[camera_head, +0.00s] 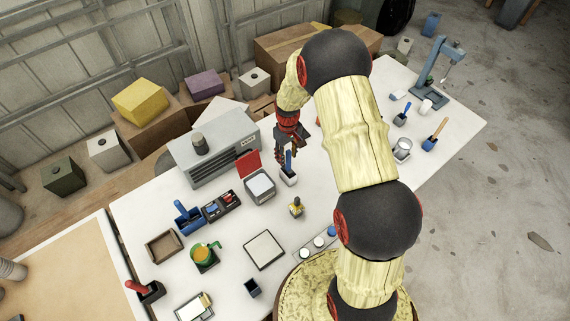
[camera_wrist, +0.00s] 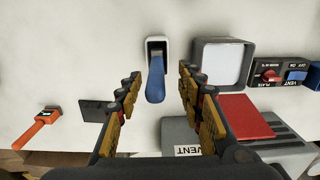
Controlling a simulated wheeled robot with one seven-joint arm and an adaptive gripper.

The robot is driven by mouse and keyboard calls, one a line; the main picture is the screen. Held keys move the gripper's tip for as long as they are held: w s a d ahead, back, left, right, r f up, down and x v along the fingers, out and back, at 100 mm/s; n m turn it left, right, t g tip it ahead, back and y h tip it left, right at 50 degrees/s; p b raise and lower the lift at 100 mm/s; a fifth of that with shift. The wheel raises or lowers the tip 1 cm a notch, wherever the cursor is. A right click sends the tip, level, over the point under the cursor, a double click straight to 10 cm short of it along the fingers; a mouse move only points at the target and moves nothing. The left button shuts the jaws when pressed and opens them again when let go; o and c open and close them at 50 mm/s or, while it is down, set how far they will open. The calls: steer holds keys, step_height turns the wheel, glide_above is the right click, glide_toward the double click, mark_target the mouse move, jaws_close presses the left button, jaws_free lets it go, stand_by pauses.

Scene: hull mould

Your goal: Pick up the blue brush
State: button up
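A brush with a blue handle (camera_head: 289,160) stands in a small white holder (camera_head: 288,177) on the white table. In the wrist view the blue handle (camera_wrist: 155,80) points toward me, its lower end inside the white holder (camera_wrist: 156,46). My gripper (camera_wrist: 159,77) is open, with one finger on each side of the handle and a visible gap on both sides. In the head view my gripper (camera_head: 286,147) is just above and behind the holder, partly hidden by my arm.
A switch panel (camera_head: 221,207) and a large grey vented unit (camera_head: 214,155) are nearby. An orange-handled tool (camera_wrist: 38,128) lies left in the wrist view. Other handled tools (camera_head: 403,114) stand at the right.

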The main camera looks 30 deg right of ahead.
mark_target(288, 165)
steer(key=shift+s+d+f, duration=0.15)
steer(key=shift+s+f, duration=0.1)
steer(key=shift+f, duration=0.55)
steer(key=shift+w+f, duration=0.15)
steer(key=shift+f, duration=0.15)
step_height(288, 165, down, 5)
steer(key=shift+w+d+r, duration=0.1)
steer(key=shift+w+r, duration=0.05)
steer(key=shift+c, duration=0.5)
jaws_close()
